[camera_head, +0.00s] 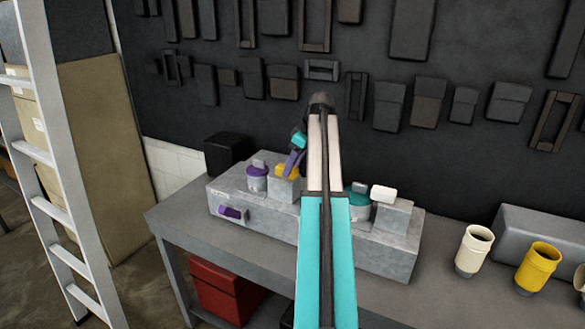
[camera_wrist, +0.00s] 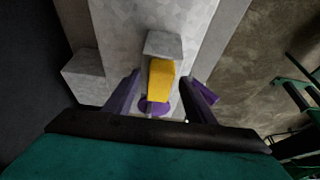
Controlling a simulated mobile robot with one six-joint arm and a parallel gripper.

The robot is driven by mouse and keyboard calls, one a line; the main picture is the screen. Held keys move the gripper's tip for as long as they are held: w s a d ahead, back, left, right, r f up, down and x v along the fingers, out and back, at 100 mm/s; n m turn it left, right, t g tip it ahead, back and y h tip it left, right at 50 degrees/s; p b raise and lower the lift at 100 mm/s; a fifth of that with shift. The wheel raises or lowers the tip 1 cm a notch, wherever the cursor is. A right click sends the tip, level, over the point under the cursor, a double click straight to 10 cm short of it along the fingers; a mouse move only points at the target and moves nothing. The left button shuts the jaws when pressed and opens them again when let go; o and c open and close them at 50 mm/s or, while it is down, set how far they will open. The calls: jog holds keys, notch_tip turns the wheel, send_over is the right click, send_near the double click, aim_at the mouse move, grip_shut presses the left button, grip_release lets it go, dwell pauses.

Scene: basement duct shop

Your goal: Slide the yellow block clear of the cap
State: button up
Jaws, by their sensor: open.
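The yellow block (camera_head: 289,171) lies on a grey post (camera_head: 284,188) on the long grey fixture. A round purple cap (camera_head: 257,177) stands just left of it. In the wrist view the yellow block (camera_wrist: 161,79) lies between the two purple fingers of my gripper (camera_wrist: 162,84). It hides part of the purple cap (camera_wrist: 149,106) below it in the picture; whether they touch is unclear. My gripper (camera_head: 293,162) is open around the block, with space showing beside both fingers. My arm hides the fixture's middle in the head view.
A teal cap (camera_head: 358,199) and a white block (camera_head: 383,194) are on the fixture's right part. A purple handle (camera_head: 233,212) sticks out of its front. A black box (camera_head: 228,152) stands behind. Cream (camera_head: 474,250) and yellow (camera_head: 538,268) cups stand at right.

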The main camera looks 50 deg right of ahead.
jog(key=b+v, duration=0.3)
jog(key=v, duration=0.9)
jog(key=shift+r+b, duration=0.3)
jog(key=shift+s+d, duration=0.1)
